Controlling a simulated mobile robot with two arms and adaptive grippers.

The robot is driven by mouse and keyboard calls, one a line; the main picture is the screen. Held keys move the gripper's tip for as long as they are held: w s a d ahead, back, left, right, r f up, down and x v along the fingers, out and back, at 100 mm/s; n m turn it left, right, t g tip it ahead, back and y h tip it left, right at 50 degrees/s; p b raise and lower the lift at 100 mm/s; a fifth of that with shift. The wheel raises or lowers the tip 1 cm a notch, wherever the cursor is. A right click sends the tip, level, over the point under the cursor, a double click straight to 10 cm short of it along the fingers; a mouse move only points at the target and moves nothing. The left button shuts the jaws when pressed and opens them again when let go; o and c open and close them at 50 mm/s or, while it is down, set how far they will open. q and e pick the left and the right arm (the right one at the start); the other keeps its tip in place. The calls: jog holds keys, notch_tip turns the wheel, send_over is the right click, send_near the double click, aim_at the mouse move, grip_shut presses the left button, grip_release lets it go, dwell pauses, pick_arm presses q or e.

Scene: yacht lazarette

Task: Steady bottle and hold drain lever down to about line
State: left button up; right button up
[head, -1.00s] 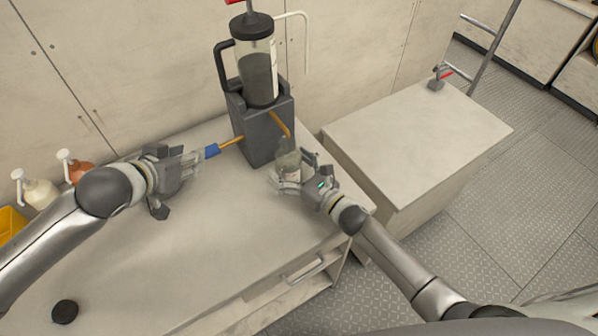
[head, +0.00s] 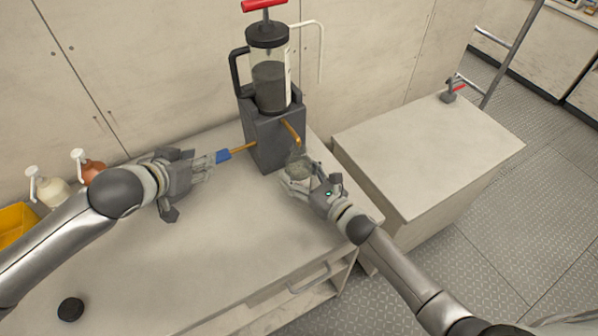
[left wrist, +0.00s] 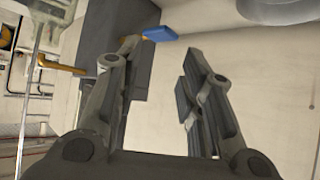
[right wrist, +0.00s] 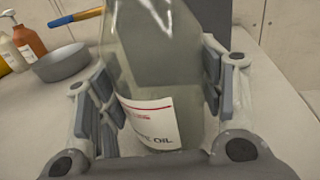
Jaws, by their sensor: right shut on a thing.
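The clear bottle (head: 298,170) stands upright below the orange spout (head: 292,131) of the dark dispenser (head: 272,135). My right gripper (right wrist: 160,110) is shut on the bottle's sides; its label, partly reading "OIL", faces the right wrist camera. I cannot make out a fill line or a liquid level in the bottle. The drain lever (head: 240,150) sticks out to the left of the dispenser, an orange rod with a blue tip (head: 222,156). My left gripper (left wrist: 155,90) is open and empty beside the blue tip, which shows beyond its fingers in the left wrist view (left wrist: 158,34).
A tank (head: 270,85) with a black handle and red top stands on the dispenser. Two pump bottles (head: 48,188) (head: 92,166) and a yellow bin (head: 17,222) are at left. A black disc (head: 70,309) lies on the near bench. A white box (head: 425,150) stands at right.

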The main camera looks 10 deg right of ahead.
jog(key=c, duration=0.5)
pick_arm(q)
jog(key=shift+c, duration=0.3)
jog(key=shift+w, duration=0.1)
jog(key=shift+c, duration=1.2)
jog(key=shift+w+f, duration=0.1)
jog(key=shift+w, duration=0.25)
jog(key=shift+c, duration=1.3)
jog(key=w+g, duration=0.1)
jog(key=w, duration=0.1)
jog(key=w+n+g+y, duration=0.1)
jog(key=w, duration=0.1)
jog(key=w+d+n+g+y, duration=0.1)
jog(key=w, duration=0.1)
jog(key=shift+f, duration=0.15)
grip_shut()
notch_tip(320, 180, up, 4)
jog(key=w+d+n+g+y, duration=0.1)
jog(key=d+g+y, duration=0.1)
jog(key=d+g, duration=0.15)
jog(key=shift+w+a+f, duration=0.1)
jog(key=shift+a+f, duration=0.1)
jog(key=shift+f, duration=1.4)
jog(key=shift+a+f, duration=0.2)
jog(key=shift+f, duration=1.35)
